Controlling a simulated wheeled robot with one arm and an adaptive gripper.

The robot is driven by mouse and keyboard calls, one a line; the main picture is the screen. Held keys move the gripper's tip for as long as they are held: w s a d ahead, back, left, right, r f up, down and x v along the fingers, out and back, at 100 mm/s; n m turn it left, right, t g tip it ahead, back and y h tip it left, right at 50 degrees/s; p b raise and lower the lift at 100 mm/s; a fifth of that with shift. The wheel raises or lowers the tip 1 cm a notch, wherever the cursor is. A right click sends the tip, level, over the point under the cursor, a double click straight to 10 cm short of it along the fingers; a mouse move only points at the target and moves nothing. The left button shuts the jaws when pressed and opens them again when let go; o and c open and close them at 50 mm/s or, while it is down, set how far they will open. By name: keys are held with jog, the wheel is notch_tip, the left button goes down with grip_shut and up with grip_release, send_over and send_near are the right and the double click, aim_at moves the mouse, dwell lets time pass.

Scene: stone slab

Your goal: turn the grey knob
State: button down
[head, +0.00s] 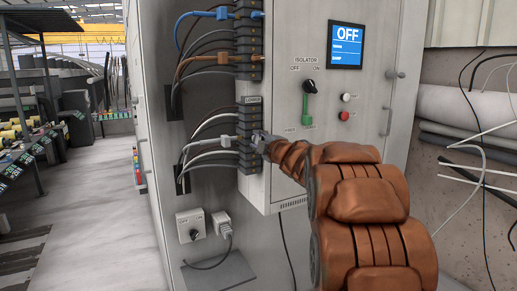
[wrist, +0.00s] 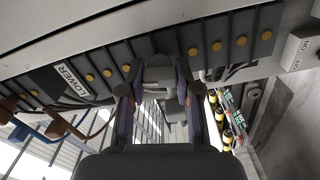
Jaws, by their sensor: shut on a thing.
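My gripper (head: 261,142) is at the terminal strip (head: 250,112) labelled LOWER, on the left edge of the cabinet front. In the wrist view my gripper (wrist: 160,92) has its fingers closed on a dark grey piece (wrist: 158,74) at the strip. I cannot tell whether this piece is the grey knob, as the fingers cover most of it. The wrist view also shows the LOWER label (wrist: 74,80) to the left. The cabinet has a black isolator knob (head: 310,87) marked OFF and ON. A small switch box (head: 189,221) below has a dark knob.
Cables (head: 208,153) plug into the strip from the left. An upper strip (head: 249,45) holds blue and brown cables. A blue screen (head: 345,45) reads OFF. A cabinet handle (head: 392,75) juts out at the right. The floor (head: 90,210) to the left is largely open.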

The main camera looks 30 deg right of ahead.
jog(key=n+b, duration=0.1)
jog(key=n, duration=0.1)
jog(key=n+b, duration=0.1)
jog(key=shift+f+n+b, duration=0.3)
jog(key=shift+n+b, duration=0.1)
jog(key=n+b, duration=0.2)
jog(key=n, duration=0.1)
jog(key=shift+f+n+b, duration=0.1)
jog(key=shift+n+b, duration=0.2)
jog(key=shift+b, duration=0.05)
jog(key=n+b, duration=0.2)
jog(key=shift+d+n, duration=0.1)
jog(key=shift+n, duration=0.2)
jog(key=n+b, duration=0.2)
jog(key=n, duration=0.1)
jog(key=shift+n+b, duration=0.3)
jog(key=shift+b, duration=0.05)
jog(key=shift+r+n+b, duration=0.2)
jog(key=shift+n+b, duration=0.15)
jog(key=shift+n, duration=0.25)
jog(key=c, duration=0.8)
grip_release()
